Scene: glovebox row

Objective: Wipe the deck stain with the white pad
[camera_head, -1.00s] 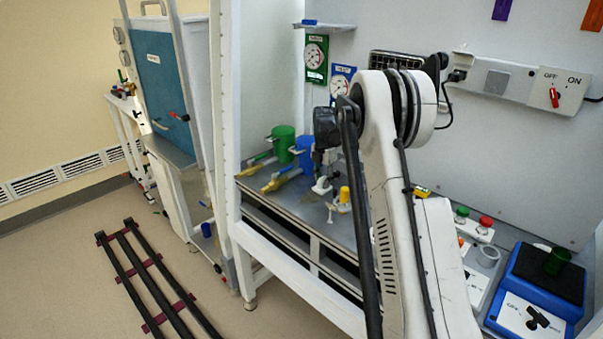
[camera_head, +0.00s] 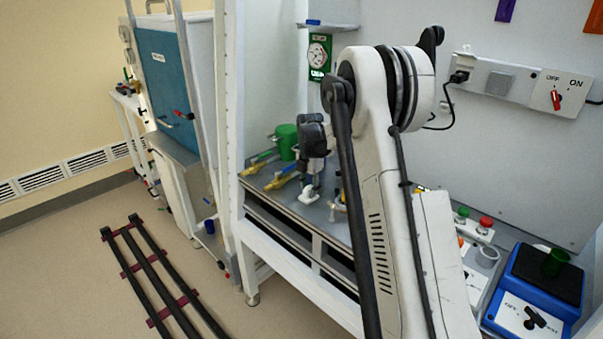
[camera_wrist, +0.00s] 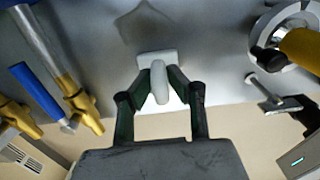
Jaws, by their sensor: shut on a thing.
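My gripper (camera_wrist: 158,92) is shut on the raised grip of the white pad (camera_wrist: 146,60) in the wrist view. The pad's flat base lies beyond the fingertips, over the grey metal deck (camera_wrist: 210,65). The deck stain (camera_wrist: 146,24) is a faint darker patch just beyond the pad's far edge. In the head view, the white pad (camera_head: 308,196) shows under my gripper (camera_head: 310,181), low over the deck. I cannot tell whether the pad touches the deck. The stain cannot be made out in the head view.
In the wrist view, a yellow-topped round fitting (camera_wrist: 298,48) and a small T-shaped piece (camera_wrist: 270,96) are on the right. The deck's front edge lies close to my gripper.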

